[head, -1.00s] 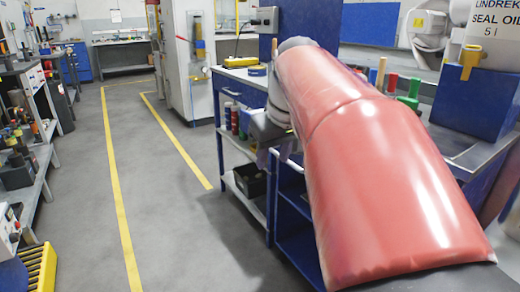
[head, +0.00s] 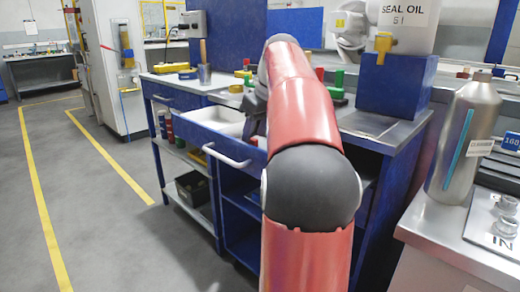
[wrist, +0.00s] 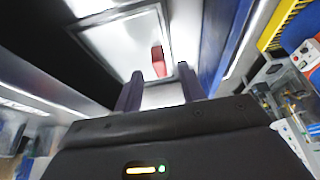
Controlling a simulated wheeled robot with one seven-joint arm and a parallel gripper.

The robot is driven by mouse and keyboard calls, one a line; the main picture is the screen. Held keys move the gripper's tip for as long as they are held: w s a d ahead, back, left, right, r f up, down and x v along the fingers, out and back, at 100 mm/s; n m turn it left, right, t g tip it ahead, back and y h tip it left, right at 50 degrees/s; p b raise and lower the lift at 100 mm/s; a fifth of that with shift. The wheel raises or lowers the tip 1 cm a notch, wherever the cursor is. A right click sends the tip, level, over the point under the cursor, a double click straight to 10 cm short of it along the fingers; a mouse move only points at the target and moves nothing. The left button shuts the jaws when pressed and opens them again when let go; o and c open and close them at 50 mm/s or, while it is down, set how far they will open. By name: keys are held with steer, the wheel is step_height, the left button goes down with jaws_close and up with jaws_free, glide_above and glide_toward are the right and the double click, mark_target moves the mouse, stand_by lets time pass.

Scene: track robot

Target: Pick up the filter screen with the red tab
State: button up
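In the wrist view, a small red piece (wrist: 159,62) shows inside a pale, light-bottomed drawer (wrist: 112,38). It may be the red tab, but the blur hides whether a filter screen is joined to it. My gripper (wrist: 160,88) has its two dark fingers apart, with nothing seen between them. The red piece lies beyond the fingertips, roughly in line with the gap. In the head view, the open drawer (head: 228,155) has a blue front, a white handle and a white inside.
The blue workbench (head: 385,124) carries a blue block (head: 398,84) with a white seal oil container (head: 408,25). A metal bottle (head: 462,140) stands on the right counter. A black bin (head: 192,188) sits on the lower shelf. The floor at left is clear.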

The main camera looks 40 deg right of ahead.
steer(key=shift+x, duration=1)
jaws_close()
steer(key=shift+r, duration=0.1)
